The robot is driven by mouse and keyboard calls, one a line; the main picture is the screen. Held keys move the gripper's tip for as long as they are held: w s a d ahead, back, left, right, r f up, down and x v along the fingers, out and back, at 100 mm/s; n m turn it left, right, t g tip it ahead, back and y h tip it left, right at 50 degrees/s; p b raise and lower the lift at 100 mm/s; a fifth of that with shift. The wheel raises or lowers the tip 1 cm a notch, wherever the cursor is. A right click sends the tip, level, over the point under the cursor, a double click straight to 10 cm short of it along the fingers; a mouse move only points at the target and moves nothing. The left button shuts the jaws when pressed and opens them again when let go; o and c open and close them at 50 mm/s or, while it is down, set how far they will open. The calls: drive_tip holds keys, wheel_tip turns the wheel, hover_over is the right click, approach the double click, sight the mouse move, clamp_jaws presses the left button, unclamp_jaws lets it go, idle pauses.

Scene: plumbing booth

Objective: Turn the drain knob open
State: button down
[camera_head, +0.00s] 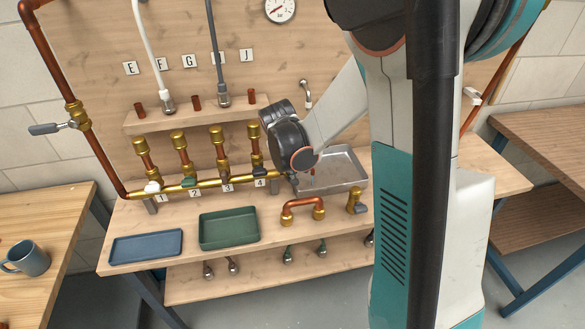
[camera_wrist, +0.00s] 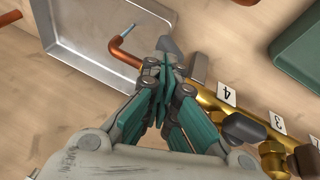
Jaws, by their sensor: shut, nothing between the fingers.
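The brass manifold (camera_head: 209,183) runs across the bench, with valve handles above tags 1 to 4. In the wrist view its end shows at tag 4 (camera_wrist: 226,94), with a copper elbow (camera_wrist: 125,47) reaching over the metal tray (camera_wrist: 73,58). A grey knob (camera_wrist: 168,46), which looks like the drain knob, sits by that elbow. My gripper (camera_wrist: 164,66) is shut and empty, its fingertips right beside the knob. Whether they touch it I cannot tell. In the head view my wrist covers most of this spot, and the knob is not clear there.
A green tray (camera_head: 229,229), a blue tray (camera_head: 146,246), a copper U-pipe (camera_head: 303,208) and a brass fitting (camera_head: 356,202) lie on the bench. The grey-handled valve 4 (camera_wrist: 243,128) is close to my fingers. A thin blue-white streak (camera_wrist: 129,29) shows over the metal tray.

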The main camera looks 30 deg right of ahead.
sight(287, 178)
drive_tip(key=shift+w+a+h, duration=0.1)
drive_tip(key=shift+a+h, duration=0.1)
drive_tip(key=shift+h, duration=0.1)
drive_tip(key=shift+a+f, duration=0.1)
drive_tip(key=shift+a, duration=0.05)
drive_tip(key=shift+w+a+f, duration=0.15)
drive_tip(key=shift+a, duration=0.3)
drive_tip(key=shift+a+f+b, duration=0.15)
drive_tip(key=shift+a+b, duration=0.1)
drive_tip(key=shift+b, duration=0.1)
drive_tip(key=shift+d+f, duration=0.1)
drive_tip(key=shift+d, duration=0.05)
idle(0.4)
drive_tip(key=shift+d+f, duration=0.15)
drive_tip(key=shift+d, duration=0.05)
drive_tip(key=shift+s+d+b, duration=0.15)
drive_tip(key=shift+s+b, duration=0.15)
drive_tip(key=r+p, duration=0.3)
drive_tip(key=r, duration=0.1)
drive_tip(key=shift+w+r, duration=0.2)
drive_tip(key=s+a+r+p, duration=0.1)
drive_tip(key=a+r+p, duration=0.2)
drive_tip(key=a+r, duration=0.3)
drive_tip(key=shift+a+r, duration=0.3)
drive_tip(key=shift+a, duration=0.75)
